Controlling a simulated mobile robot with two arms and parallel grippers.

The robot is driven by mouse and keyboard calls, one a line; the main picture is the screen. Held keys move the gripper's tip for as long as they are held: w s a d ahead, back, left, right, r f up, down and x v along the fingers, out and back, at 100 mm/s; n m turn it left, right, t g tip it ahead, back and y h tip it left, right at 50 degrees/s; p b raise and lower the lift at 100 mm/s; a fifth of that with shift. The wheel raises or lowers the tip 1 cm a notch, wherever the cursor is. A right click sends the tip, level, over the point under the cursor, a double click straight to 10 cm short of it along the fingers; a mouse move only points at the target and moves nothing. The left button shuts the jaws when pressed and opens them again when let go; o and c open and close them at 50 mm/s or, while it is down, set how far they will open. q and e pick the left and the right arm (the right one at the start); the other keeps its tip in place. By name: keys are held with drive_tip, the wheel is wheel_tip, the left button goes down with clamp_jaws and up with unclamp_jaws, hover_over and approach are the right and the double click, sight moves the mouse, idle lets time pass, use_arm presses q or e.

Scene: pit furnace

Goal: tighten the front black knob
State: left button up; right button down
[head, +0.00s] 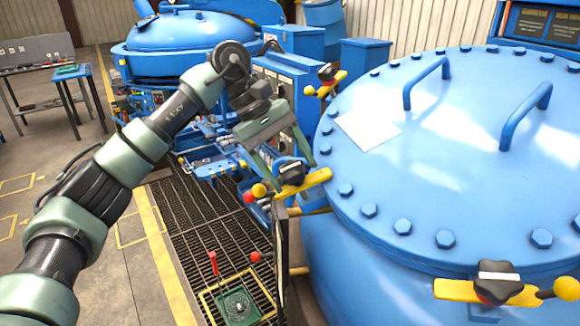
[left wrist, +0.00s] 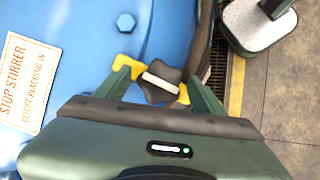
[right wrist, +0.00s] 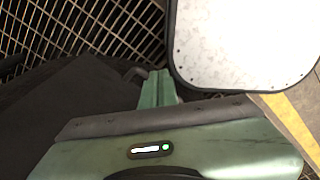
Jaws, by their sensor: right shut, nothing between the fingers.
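A black knob (head: 291,172) sits on a yellow clamp bar (head: 318,178) at the near-left edge of the blue furnace lid (head: 440,150). My left gripper (head: 287,168) is above this knob with its fingers apart. In the left wrist view, the knob (left wrist: 162,82) shows between the two fingertips (left wrist: 157,76), with a gap on each side. A second black knob (head: 497,280) is on a yellow bar at the lower right, and a third (head: 327,72) is farther back. My right gripper (right wrist: 158,82) is shut and empty, seen only in the right wrist view.
Two blue handles (head: 428,82) and several bolts rise from the lid, and a white sign (head: 368,129) lies on it. A blue control cabinet (head: 285,90) stands behind my left gripper. A floor grating (head: 205,215) and red-knobbed levers (head: 213,262) are below.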

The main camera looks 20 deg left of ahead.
use_arm(q)
drive_tip(key=shift+r, duration=0.1)
drive_tip(key=b+v, duration=0.1)
drive_tip(key=v, duration=0.6)
drive_tip(key=shift+a+r+b, duration=0.25)
drive_tip(key=shift+b, duration=0.05)
